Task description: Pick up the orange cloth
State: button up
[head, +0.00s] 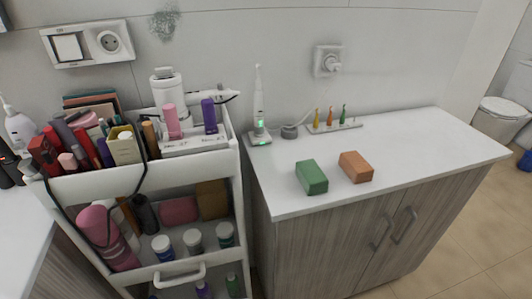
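The orange cloth (356,167) shows in the head view as a small, thick, block-shaped orange-brown piece. It lies flat on the white countertop (420,150) near the front edge, right of a similar green block (311,177). A small gap separates the two. Nothing covers the orange piece. My gripper is not in view.
A white cart (150,180) packed with cosmetics stands left of the counter. An electric toothbrush on its stand (260,138) and a rack with several small coloured brush heads (335,126) stand at the back by the wall. The counter's right side is clear.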

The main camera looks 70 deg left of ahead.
aim_at(358, 171)
jog(key=u, duration=1.65)
jog(key=i+l, duration=0.45)
jog(key=i, duration=0.15)
jog(key=i+l+u, duration=0.1)
jog(key=i+l, duration=0.3)
jog(key=i, duration=0.25)
